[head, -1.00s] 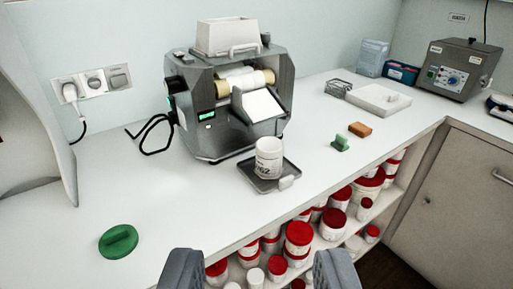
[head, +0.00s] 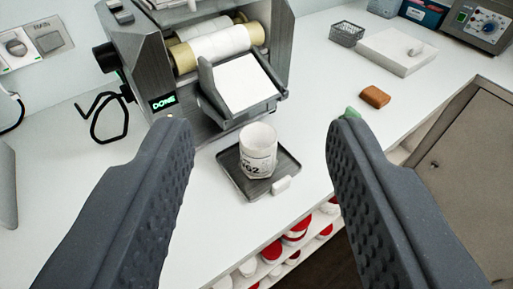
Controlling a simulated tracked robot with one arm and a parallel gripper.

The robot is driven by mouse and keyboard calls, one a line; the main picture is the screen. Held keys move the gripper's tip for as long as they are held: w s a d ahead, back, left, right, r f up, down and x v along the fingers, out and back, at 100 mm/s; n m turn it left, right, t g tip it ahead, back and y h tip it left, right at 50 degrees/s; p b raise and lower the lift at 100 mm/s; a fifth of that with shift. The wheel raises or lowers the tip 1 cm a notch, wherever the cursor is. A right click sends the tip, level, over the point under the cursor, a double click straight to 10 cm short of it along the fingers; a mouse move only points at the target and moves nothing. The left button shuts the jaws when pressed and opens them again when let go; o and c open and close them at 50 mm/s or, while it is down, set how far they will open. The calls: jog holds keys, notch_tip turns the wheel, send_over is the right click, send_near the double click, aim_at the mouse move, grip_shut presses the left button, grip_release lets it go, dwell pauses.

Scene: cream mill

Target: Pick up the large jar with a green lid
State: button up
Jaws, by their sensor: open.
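A white open jar (head: 257,152) with dark printed marks stands upright on a dark square tray (head: 231,167) in front of the mill; no lid is on it. My gripper (head: 258,128) is open, with one dark ridged finger to the left of the jar and one to the right in the picture. Neither finger appears to touch the jar. A round green lid lay on the counter at the left in the earlier frame; it is out of view now. A small green thing (head: 351,113) shows partly behind the right fingertip.
The grey mill (head: 178,95) with pale rollers and a display reading "DONE" stands right behind the tray. A brown block (head: 375,97), a wire basket (head: 346,34) and a white flat box (head: 397,51) are to the right. Red-lidded jars (head: 272,251) sit on a shelf below the counter edge.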

jog(key=o, duration=0.5)
jog(key=shift+w+d, duration=0.2)
jog(key=o, duration=0.3)
jog(key=shift+g+h, duration=0.3)
jog(key=shift+h, duration=0.3)
jog(key=w+d+f+p, duration=0.1)
jog(key=w, duration=0.1)
jog(key=w+d+f+p, duration=0.1)
jog(key=w+d+p, duration=0.1)
jog(key=w+d+f+p, duration=0.1)
jog(key=w+d+p, duration=0.1)
jog(key=shift+w+d+f, duration=0.15)
jog(key=shift+w+d, duration=0.05)
jog(key=shift+w, duration=0.05)
jog(key=n+g+y+p, duration=0.2)
jog(key=n+y+p, duration=0.25)
jog(key=p, duration=1.15)
send_near(253, 136)
jog(key=shift+m+y, duration=0.45)
jog(key=shift+d+x, duration=0.15)
jog(key=shift+x, duration=1.35)
jog(key=shift+d+x, duration=0.15)
jog(key=shift+x, duration=1.3)
